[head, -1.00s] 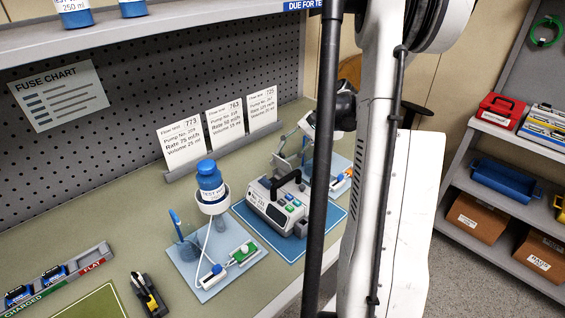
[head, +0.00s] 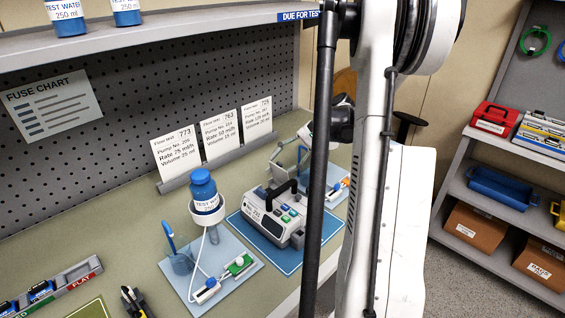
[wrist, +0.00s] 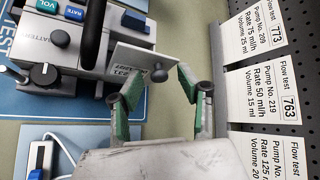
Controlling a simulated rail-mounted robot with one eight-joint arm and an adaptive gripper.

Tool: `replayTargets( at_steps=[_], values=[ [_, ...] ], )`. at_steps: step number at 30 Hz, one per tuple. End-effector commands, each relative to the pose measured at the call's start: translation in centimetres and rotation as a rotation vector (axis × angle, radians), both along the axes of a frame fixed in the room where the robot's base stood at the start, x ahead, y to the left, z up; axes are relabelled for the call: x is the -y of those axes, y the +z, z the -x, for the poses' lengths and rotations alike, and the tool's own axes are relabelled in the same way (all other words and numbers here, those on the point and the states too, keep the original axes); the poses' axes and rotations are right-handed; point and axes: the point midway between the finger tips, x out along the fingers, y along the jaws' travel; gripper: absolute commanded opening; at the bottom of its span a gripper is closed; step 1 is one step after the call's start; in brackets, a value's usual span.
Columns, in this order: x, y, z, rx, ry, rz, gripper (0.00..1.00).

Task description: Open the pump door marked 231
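The pump marked 231 (head: 272,217) stands on a blue mat (head: 287,259) on the bench, its black handle on top. In the wrist view, its body (wrist: 65,45) is at left with a dial and buttons. A light grey panel (wrist: 138,58) with a dark round knob (wrist: 158,73) juts from the pump's edge, and a label reading 231 shows beside it. I cannot tell how far this panel is swung. My gripper (wrist: 158,82) is open, its green-padded fingers apart on either side of the knob, with no clear grip.
A blue bottle (head: 204,191) stands in a holder on a pale tray (head: 226,270), left of the pump. Flow test cards (head: 220,133) stand behind; they are close to my gripper in the wrist view. Another station is partly hidden behind my arm. Shelves (head: 500,205) stand at right.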

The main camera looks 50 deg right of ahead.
Motion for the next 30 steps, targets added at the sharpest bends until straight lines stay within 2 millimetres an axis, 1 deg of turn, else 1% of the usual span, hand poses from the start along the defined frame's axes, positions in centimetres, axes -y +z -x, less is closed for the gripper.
replayTargets(
  at_steps=[8, 11, 21, 25, 30],
  values=[
    [0.3, 0.2, 0.1, 0.000, -0.001, 0.001, 0.36],
    [1.0, 0.8, 0.5, 0.000, -0.002, 0.001, 0.36],
    [4.6, 3.7, 2.2, 0.002, -0.004, 0.003, 0.36],
    [5.3, 4.3, 2.5, 0.002, -0.006, 0.005, 0.36],
    [5.4, 4.4, 2.6, 0.002, -0.005, 0.006, 0.36]
  ],
)
